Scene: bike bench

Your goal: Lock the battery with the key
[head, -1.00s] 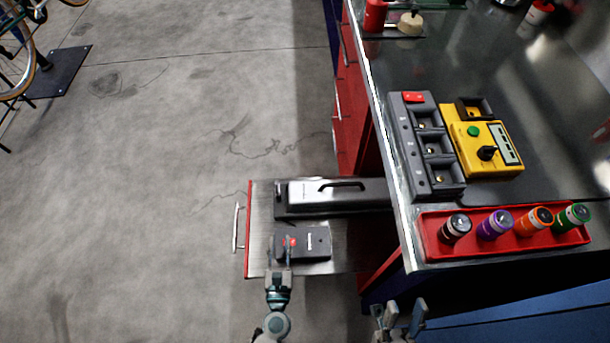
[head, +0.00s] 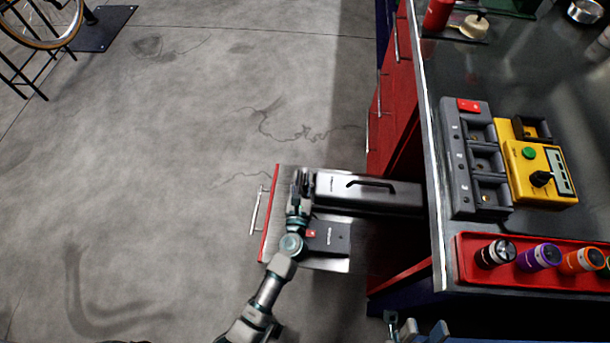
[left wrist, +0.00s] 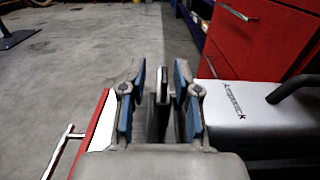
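The battery (head: 335,191), a long silver-and-black case with a black handle, lies in the open drawer (head: 277,225). It also shows at the right of the left wrist view (left wrist: 245,110). My left gripper (head: 302,178) is at the battery's left end. In the left wrist view, its fingers (left wrist: 161,90) are apart, with a thin upright dark piece (left wrist: 163,82) between them. This may be the key; I see gaps on both sides of it. My right gripper (head: 414,326) is at the bottom edge, partly cut off, with its fingers apart.
A black box with a red part (head: 330,237) lies in the drawer in front of the battery. The bench (head: 440,240) stands at the right with a grey dock (head: 463,165), a yellow tester (head: 527,188) and a red tray (head: 463,270).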

